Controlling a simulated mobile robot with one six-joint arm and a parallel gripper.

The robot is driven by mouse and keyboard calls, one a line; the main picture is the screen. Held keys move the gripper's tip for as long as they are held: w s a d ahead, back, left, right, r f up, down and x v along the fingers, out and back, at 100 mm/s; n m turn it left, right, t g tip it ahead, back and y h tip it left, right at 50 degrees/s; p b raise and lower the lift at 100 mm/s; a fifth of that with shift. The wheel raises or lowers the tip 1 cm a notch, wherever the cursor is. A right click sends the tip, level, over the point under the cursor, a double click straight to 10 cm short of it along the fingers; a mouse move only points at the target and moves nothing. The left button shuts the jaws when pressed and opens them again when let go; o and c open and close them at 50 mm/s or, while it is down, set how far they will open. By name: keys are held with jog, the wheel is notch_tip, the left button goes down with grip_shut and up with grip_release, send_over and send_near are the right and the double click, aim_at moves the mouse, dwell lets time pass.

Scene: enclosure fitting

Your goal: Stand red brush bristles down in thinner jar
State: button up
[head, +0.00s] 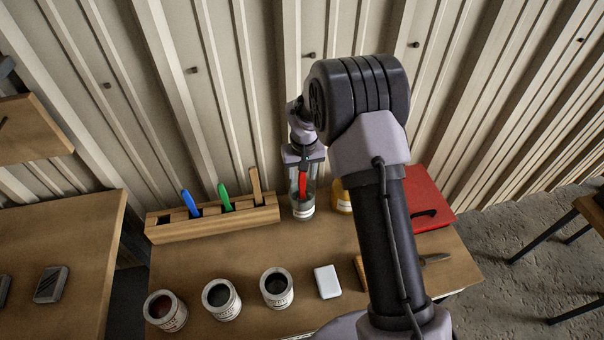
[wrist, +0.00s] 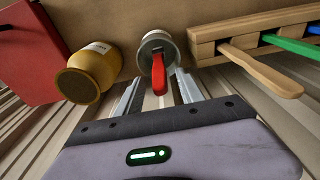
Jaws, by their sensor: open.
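The red brush (head: 302,185) stands in the clear thinner jar (head: 302,208) at the back of the table, its red handle up. In the wrist view the red handle (wrist: 158,78) rises out of the jar's round mouth (wrist: 155,44); the bristles are hidden inside the jar. My gripper (head: 303,165) is above the jar, at the top of the handle. In the wrist view its two fingers (wrist: 158,92) are spread on either side of the handle, with gaps showing, so it is open and not holding the brush.
A wooden rack (head: 215,220) left of the jar holds blue (head: 190,203), green (head: 225,198) and plain wooden (head: 256,185) handles. A yellow jar (head: 341,196) and red box (head: 427,200) are to the right. Three paint cans (head: 222,300) and a white block (head: 327,281) stand in front.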

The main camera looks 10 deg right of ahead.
notch_tip(320, 180, up, 17)
jog(key=s+p, duration=0.2)
jog(key=p, duration=0.2)
jog(key=shift+r+p, duration=0.15)
jog(key=shift+p, duration=0.15)
jog(key=shift+s, duration=0.1)
dwell(0.3)
jog(key=s+a+r+m+t+b, duration=0.1)
jog(key=s+r+t+b, duration=0.1)
jog(key=s+r+b, duration=0.4)
jog(key=s+a+m+t+y+b, duration=0.2)
jog(key=s+a+m+b, duration=0.1)
jog(key=s, duration=2.1)
jog(key=shift+s, duration=0.15)
